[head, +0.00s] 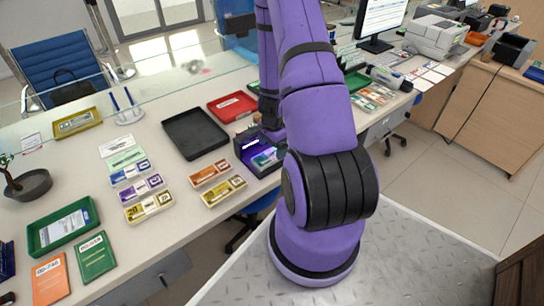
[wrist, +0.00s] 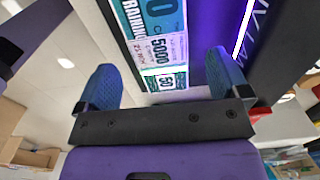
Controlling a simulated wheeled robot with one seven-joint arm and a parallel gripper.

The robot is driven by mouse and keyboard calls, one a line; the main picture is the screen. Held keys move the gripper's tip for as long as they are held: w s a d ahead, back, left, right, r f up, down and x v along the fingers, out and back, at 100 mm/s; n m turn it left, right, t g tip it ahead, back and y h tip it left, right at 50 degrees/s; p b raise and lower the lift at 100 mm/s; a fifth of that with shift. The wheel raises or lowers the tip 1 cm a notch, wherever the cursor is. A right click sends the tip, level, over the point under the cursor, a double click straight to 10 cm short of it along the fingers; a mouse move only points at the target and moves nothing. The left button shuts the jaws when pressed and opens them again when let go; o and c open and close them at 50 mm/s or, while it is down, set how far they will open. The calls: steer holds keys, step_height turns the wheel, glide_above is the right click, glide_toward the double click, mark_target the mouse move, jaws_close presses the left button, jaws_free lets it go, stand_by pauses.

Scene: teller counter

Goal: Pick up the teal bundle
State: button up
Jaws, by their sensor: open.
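The teal bundle (wrist: 158,22) lies under violet light in the wrist view, with "5000" and "50" printed on its band. It also shows in the head view (head: 268,158), inside a dark UV lamp box (head: 250,168) at the counter's front edge. My gripper (wrist: 162,65) is open, its two blue ridged fingers apart. In the wrist view the bundle shows between and beyond the fingers, and nothing is held. I cannot tell the gap in depth. In the head view my arm hides the gripper and part of the box.
Left of the box lie an orange bundle (head: 209,173) and a yellow bundle (head: 224,191). An empty black tray (head: 195,133) and a red tray (head: 232,106) stand behind. A green tray (head: 63,226) sits at the left. A glass screen runs along the counter.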

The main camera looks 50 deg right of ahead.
mark_target(272, 154)
steer(key=shift+a+f, duration=0.1)
steer(key=shift+f, duration=1.45)
steer(key=shift+c, duration=0.4)
steer(key=c, duration=1)
steer(key=shift+r, duration=0.1)
steer(key=shift+c, duration=0.2)
